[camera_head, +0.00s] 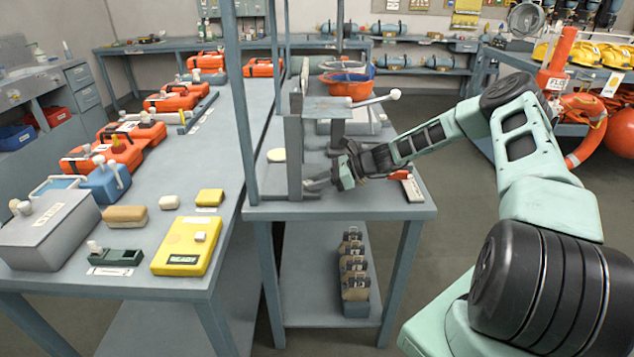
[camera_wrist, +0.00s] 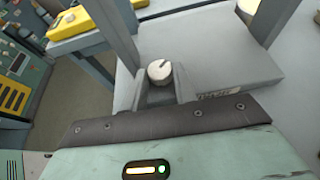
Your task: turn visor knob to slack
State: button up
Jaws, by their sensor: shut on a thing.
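The visor knob (camera_wrist: 159,70) is a small pale round knob with a dark pointer line on its face. In the wrist view it sits between the two grey fingers of my gripper (camera_wrist: 160,88), which is shut on it. The pointer line slants toward the upper right. A small label (camera_wrist: 218,93) lies beside it on the grey surface, too small to read. In the head view my gripper (camera_head: 318,184) is low against the grey upright plate (camera_head: 294,150) at the near end of the middle bench; the knob is hidden there.
A second pale knob (camera_wrist: 247,8) shows farther back in the wrist view. A lever with a white ball end (camera_head: 394,94) sticks out above my forearm. A red-handled tool (camera_head: 400,175) lies right of my gripper. A yellow box (camera_head: 187,246) stands on the left bench (camera_head: 150,285).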

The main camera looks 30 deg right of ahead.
dwell(0.3)
jog(key=o, duration=0.7)
